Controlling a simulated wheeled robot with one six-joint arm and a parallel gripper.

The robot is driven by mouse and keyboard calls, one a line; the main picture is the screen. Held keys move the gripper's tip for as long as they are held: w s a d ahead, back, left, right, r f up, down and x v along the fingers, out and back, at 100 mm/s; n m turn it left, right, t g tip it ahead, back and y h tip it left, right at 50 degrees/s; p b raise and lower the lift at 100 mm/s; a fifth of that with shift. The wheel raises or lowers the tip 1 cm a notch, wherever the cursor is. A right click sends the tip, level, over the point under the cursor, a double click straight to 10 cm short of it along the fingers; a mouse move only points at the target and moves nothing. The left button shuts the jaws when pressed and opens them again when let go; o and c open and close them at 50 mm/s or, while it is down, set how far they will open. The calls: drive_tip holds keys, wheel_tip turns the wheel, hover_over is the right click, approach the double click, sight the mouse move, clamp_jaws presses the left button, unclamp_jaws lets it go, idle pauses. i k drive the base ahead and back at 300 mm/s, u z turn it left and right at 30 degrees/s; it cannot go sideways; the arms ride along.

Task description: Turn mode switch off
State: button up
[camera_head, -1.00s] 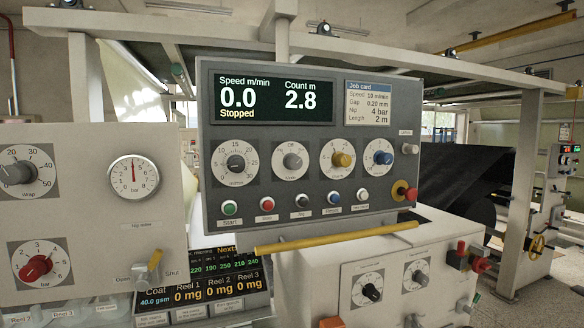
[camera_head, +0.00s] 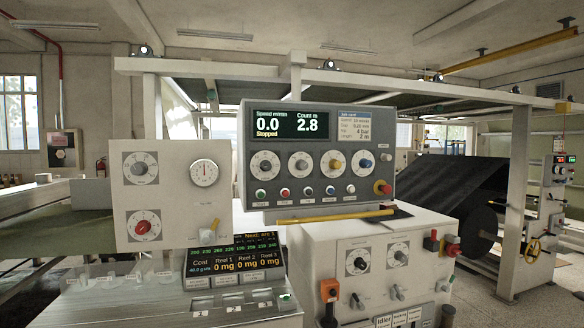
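The grey control panel (camera_head: 226,150) faces me near the middle of the head view. A row of round dials is on it below the display. The second from the left is a grey knob (camera_head: 300,165) on a white dial. It is probably the mode switch, as "Off" showed above it in the earlier, closer view. Its lettering is too small to read now, and I cannot tell its exact setting. Nothing touches the panel. My gripper is not in view.
The display (camera_head: 293,125) reads 0.0, 2.8 and Stopped. A yellow bar (camera_head: 335,216) runs below the panel. A white cabinet (camera_head: 330,240) with knobs and a gauge panel (camera_head: 172,190) stand close by.

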sight(301, 165)
drive_tip(key=u, duration=0.55)
drive_tip(key=i, duration=1.4)
drive_tip(key=z, duration=0.4)
